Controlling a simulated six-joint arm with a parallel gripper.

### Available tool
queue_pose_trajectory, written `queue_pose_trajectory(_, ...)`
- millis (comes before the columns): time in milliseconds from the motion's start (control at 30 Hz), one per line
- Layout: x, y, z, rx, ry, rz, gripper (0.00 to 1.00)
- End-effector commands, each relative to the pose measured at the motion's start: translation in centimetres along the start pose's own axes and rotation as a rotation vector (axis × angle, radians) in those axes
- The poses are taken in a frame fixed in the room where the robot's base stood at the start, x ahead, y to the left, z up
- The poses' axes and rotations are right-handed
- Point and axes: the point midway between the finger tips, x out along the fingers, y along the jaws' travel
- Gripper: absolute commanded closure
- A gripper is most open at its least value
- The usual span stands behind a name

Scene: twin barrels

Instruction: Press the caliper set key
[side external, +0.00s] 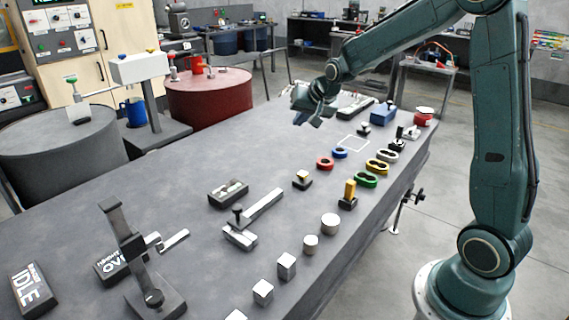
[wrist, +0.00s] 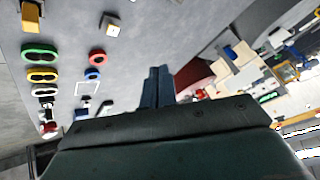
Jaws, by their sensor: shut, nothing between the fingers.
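My gripper (side external: 314,112) is above the far part of the grey workbench (side external: 190,180), with its fingers together and nothing between them. In the wrist view its closed fingers (wrist: 157,88) point away over the bench. A caliper-like slide gauge (side external: 262,207) with a pale bar and dark knob lies mid-bench, well apart from my gripper. A dark block with a pale top (side external: 229,192) sits behind it. I cannot tell which part is the set key.
Red, blue, green and yellow rings (side external: 366,180) lie to the right of the bench's middle. Several metal blocks and cylinders (side external: 287,266) line the front edge. An "IDLE" block (side external: 35,290) lies at the left. A red barrel (side external: 210,98) and a grey barrel (side external: 60,150) stand behind the bench.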

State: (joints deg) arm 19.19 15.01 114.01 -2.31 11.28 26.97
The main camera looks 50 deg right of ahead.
Motion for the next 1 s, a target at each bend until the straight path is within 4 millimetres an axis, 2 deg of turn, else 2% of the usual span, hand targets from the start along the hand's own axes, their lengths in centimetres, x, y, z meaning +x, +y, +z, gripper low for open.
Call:
queue_pose_trajectory(33, 1.3, 0.5, -0.4, 0.024, 0.005, 0.005, 1.0)
queue_pose_trajectory(333, 7.8, 3.4, -2.5, 0.155, 0.054, 0.013, 1.0)
queue_pose_trajectory(600, 13.5, 6.8, -3.5, 0.273, 0.098, 0.018, 1.0)
queue_pose_trajectory(800, 16.9, 9.1, -3.8, 0.343, 0.128, 0.019, 1.0)
queue_pose_trajectory(1000, 18.5, 10.4, -3.9, 0.379, 0.145, 0.018, 1.0)
